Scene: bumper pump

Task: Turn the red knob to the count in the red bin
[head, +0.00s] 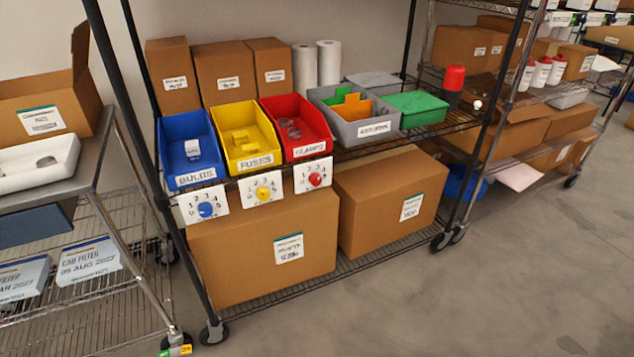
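The red bin (312,120), labelled CLAMPS, sits on the wire shelf, right of the yellow bin. Inside it are small dark reddish round pieces (292,131), close together; their number is hard to tell. The red knob (315,179) is on a white numbered dial card (302,182) hanging at the shelf edge below the red bin. The number it points to is too small to read. Neither of my grippers is in view.
The blue bin (172,130) and yellow bin (262,130) have their own cards with a blue knob (206,209) and a yellow knob (263,194). A grey bin (325,101) stands to the right. Large cartons (265,245) fill the lower shelf. The floor in front (440,300) is clear.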

